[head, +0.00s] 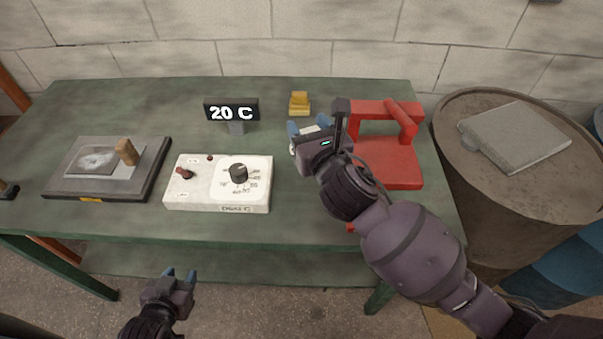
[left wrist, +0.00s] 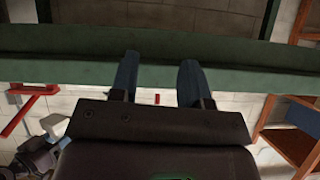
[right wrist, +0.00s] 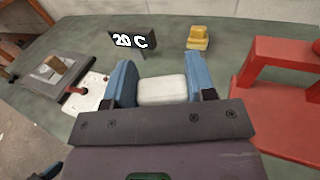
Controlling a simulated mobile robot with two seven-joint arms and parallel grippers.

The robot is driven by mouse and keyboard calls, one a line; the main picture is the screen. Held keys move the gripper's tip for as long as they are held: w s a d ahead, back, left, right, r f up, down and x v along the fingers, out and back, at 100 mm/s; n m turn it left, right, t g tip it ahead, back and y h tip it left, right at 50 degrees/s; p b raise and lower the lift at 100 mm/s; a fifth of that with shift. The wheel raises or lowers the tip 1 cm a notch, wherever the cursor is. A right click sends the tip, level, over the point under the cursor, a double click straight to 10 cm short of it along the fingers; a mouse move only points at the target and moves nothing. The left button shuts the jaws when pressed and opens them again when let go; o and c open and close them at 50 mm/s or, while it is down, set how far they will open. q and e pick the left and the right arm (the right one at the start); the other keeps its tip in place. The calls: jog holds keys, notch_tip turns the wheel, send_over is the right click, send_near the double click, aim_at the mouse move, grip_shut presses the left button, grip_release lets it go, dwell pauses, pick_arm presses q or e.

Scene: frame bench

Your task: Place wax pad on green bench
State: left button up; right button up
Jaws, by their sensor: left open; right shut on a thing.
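My right gripper (head: 307,127) is shut on a white pad (right wrist: 162,90), which I take to be the wax pad. The pad sits between the blue fingers in the right wrist view, its near part hidden by the gripper body. It is over the green bench (head: 310,213), between the control box and the red stand; I cannot tell whether it touches the top. In the head view the arm partly covers it. My left gripper (head: 180,273) is open and empty, in front of the bench edge; its fingers also show in the left wrist view (left wrist: 158,80).
A white control box (head: 218,196), a "20 C" display (head: 231,110) and a dark plate (head: 60,180) with a wooden-handled piece stand left. A yellow block (head: 299,104) is behind the pad; a red stand (head: 395,172) is right. A grey book (head: 515,137) lies on a barrel.

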notch_tip(320, 180, down, 15)
jog(key=b, duration=0.3)
pick_arm(q)
jog(key=f, duration=0.2)
jog(key=shift+w+f, duration=0.3)
jog(key=shift+f, duration=0.1)
jog(key=shift+s, duration=0.1)
jog(key=shift+f, duration=0.2)
pick_arm(e)
jog(key=shift+f, duration=0.1)
jog(key=o, duration=0.9)
jog(key=shift+o, duration=0.2)
pick_arm(q)
jog(key=shift+r, duration=0.15)
